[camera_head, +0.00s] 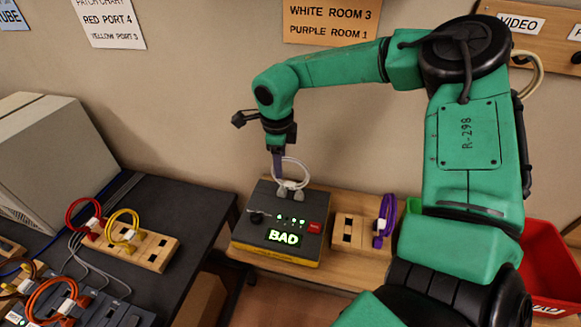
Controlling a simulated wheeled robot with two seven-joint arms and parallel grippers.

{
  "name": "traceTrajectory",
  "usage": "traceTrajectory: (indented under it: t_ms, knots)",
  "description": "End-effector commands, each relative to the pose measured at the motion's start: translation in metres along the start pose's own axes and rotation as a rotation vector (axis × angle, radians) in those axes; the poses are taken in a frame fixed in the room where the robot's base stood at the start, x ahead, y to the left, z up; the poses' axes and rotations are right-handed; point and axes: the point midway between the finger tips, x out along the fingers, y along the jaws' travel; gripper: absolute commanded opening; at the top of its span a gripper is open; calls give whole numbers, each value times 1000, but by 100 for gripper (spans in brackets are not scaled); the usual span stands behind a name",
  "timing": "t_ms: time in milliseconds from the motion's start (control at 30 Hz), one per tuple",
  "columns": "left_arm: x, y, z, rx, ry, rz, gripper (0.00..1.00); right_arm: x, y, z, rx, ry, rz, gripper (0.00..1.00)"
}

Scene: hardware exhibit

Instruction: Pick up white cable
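The white cable (304,168) is a small loop with light plugs at its lower end. It stands on top of a dark tester box (263,219) whose green display reads BAD. My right gripper (277,174) comes down from above at the left part of the loop and overlaps it in the head view. Its fingers appear edge-on, so I cannot tell whether they are closed on the cable. My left gripper is out of view.
A wooden block (348,232) with a purple cable (384,220) stands right of the tester. A red bin (548,262) is at the right. On the dark left table are red (70,216), yellow (109,229) and orange (38,293) cables and a computer casing (60,150).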

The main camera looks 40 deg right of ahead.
Motion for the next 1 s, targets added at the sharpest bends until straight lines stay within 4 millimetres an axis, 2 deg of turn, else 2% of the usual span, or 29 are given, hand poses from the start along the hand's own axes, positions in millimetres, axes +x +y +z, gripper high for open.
traceTrajectory:
  t_ms: [33,133,1000]
  knots:
    - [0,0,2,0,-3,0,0,0,0,0,0,0,0,39]
    - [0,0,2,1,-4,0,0,0,0,0,0,0,0,1]
    - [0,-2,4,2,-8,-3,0,-1,0,0,0,0,-1,0]
